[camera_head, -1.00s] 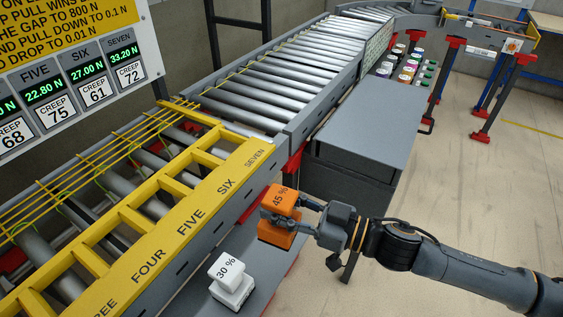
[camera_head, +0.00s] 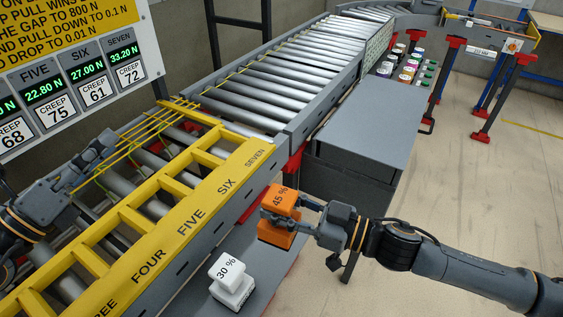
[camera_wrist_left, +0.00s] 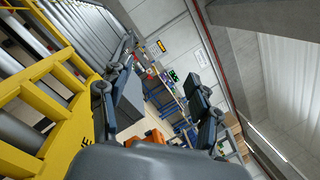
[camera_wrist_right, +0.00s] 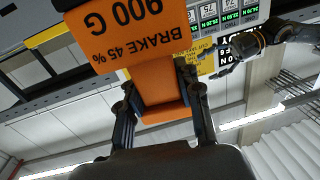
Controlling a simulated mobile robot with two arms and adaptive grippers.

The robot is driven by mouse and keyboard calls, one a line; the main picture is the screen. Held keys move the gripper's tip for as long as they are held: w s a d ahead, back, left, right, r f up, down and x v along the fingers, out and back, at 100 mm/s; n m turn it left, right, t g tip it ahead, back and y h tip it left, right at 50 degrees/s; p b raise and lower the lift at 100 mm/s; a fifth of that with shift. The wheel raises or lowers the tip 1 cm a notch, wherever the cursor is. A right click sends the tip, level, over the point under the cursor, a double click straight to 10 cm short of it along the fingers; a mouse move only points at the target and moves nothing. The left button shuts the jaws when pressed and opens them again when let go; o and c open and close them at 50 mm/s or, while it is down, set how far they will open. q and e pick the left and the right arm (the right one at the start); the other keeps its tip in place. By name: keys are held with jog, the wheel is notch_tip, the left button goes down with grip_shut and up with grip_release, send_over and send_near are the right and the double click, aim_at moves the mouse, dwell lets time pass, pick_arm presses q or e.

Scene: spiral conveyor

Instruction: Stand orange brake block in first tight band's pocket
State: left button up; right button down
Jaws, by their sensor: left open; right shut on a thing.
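The orange brake block (camera_head: 279,212), marked 45 %, is held by my right gripper (camera_head: 298,217), in front of the conveyor's near side. The right wrist view shows its face (camera_wrist_right: 125,32) reading BRAKE 45 % 900 G, with the fingers on both sides of its narrower part. The yellow pocket frame (camera_head: 190,227), lettered FOUR to SEVEN with a partly cut-off word before them, lies along the conveyor. Its visible pockets hold no block. My left gripper (camera_head: 100,150) is open and empty above the frame's far left side. Green bands show partly under the yellow bars.
A white block (camera_head: 228,285) marked 30 % stands on a grey shelf (camera_head: 262,262) below the conveyor. A grey cabinet (camera_head: 368,140) stands to its right. A sign board (camera_head: 75,70) at upper left lists readings and creep values.

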jog(key=shift+s+r, duration=0.1)
jog(key=shift+r, duration=0.1)
pick_arm(q)
jog(key=s+d+f+m+g, duration=0.3)
jog(key=d+f+m+g, duration=0.3)
jog(key=d+f+g, duration=0.85)
jog(key=s+d+m+g+y, duration=0.1)
jog(key=s+d+m+g, duration=0.25)
jog(key=s+g, duration=0.2)
jog(key=s+d+m+g+y, duration=0.1)
jog(key=s+d+m+g, duration=0.3)
jog(key=s, duration=0.3)
notch_tip(320, 180, up, 11)
jog(key=n+t+y, duration=0.6)
jog(key=t+y, duration=0.1)
jog(key=y, duration=0.2)
send_over(281, 210)
jog(key=w, duration=0.3)
jog(key=shift+s+d+f, duration=0.15)
jog(key=shift+s+f, duration=0.05)
jog(key=shift+w+d, duration=0.1)
jog(key=shift+w, duration=0.05)
notch_tip(281, 210, down, 12)
jog(key=shift+r, duration=0.15)
